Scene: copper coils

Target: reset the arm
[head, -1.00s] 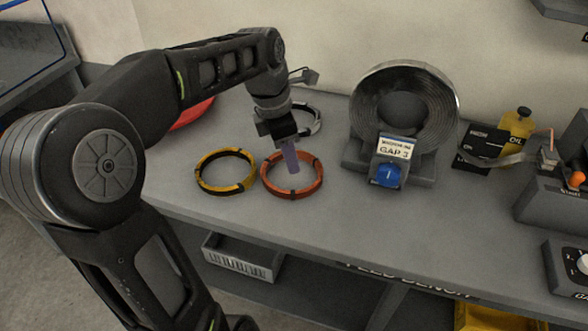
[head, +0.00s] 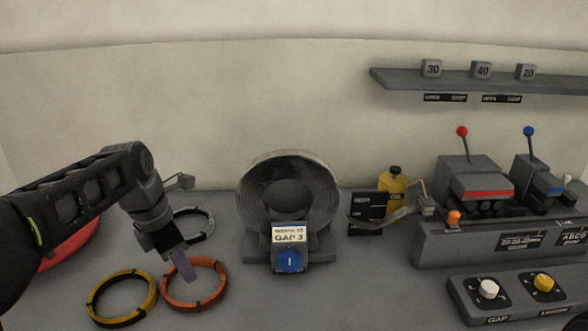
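My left gripper (head: 184,268) hangs from the arm at the left of the head view, with its fingers pointing down over the copper-orange coil (head: 166,299). The fingers look close together, but from this side I cannot tell whether they are open or shut. The orange coil lies flat on the bench. A yellow coil (head: 91,302) with black bands lies just left of it. A silver-grey coil (head: 207,237) lies behind the gripper, partly hidden by it. My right gripper is out of view.
A large strip roll (head: 250,207) stands on the bench (head: 350,290), with a blue knob (head: 290,262) in front. A yellow oil can (head: 392,184), a lever machine (head: 450,240) and a two-knob control box (head: 515,292) stand to the right. A red round thing (head: 70,245) is partly behind my arm.

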